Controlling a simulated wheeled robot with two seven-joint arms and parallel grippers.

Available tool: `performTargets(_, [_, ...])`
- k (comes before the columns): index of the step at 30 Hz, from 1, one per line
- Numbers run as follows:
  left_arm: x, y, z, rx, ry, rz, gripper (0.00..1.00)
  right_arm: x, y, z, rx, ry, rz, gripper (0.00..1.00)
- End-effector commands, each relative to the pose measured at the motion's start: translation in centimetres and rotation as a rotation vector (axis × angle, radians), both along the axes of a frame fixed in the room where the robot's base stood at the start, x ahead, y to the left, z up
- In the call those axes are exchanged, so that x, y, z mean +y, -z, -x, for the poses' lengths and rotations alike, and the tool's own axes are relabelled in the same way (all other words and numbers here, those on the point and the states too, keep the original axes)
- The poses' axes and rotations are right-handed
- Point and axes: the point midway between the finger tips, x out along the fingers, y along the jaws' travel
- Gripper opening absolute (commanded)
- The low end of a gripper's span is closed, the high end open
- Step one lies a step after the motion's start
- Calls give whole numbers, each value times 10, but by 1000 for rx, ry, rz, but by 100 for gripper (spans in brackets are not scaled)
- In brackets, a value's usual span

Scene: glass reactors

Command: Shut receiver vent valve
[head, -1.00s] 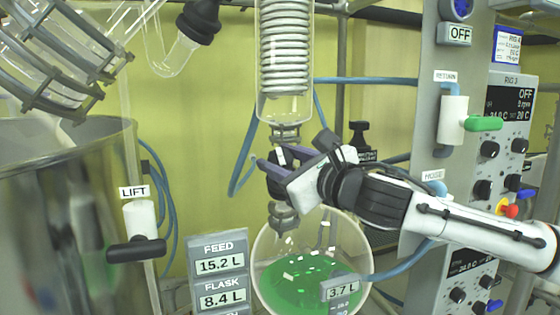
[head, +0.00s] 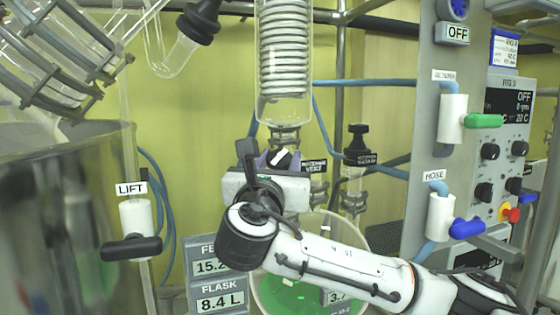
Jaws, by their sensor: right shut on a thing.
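My right gripper (head: 272,165) is in front of the glass column, just below the coil condenser (head: 285,70). Its purple fingers are shut on a black valve handle (head: 281,157) with a white mark. The gripper body hides most of that valve. A small black label (head: 314,167), which seems to read receiver vent, is just right of the fingers, with a metal fitting below it. The receiver flask (head: 285,292) with green liquid is below, largely covered by my right arm. My left gripper is not in view.
A black-capped valve (head: 357,142) stands to the right behind the arm. The panel (head: 420,130) carries a green-handled valve (head: 484,121) and a blue-handled hose valve (head: 466,228). A lift valve (head: 138,220) and the feed and flask readouts (head: 219,298) are at left.

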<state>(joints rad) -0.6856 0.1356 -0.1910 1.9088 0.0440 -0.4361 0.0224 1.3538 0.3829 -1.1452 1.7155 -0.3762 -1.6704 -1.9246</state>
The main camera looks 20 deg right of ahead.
Motion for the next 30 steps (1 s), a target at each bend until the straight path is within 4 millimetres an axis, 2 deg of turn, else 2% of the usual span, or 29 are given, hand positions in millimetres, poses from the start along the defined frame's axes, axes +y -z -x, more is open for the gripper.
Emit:
performTargets(15, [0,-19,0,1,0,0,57,1,0,0,-87,334,-203,16])
performTargets(30, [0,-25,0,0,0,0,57,-1,1,0,-116,432,-263,16])
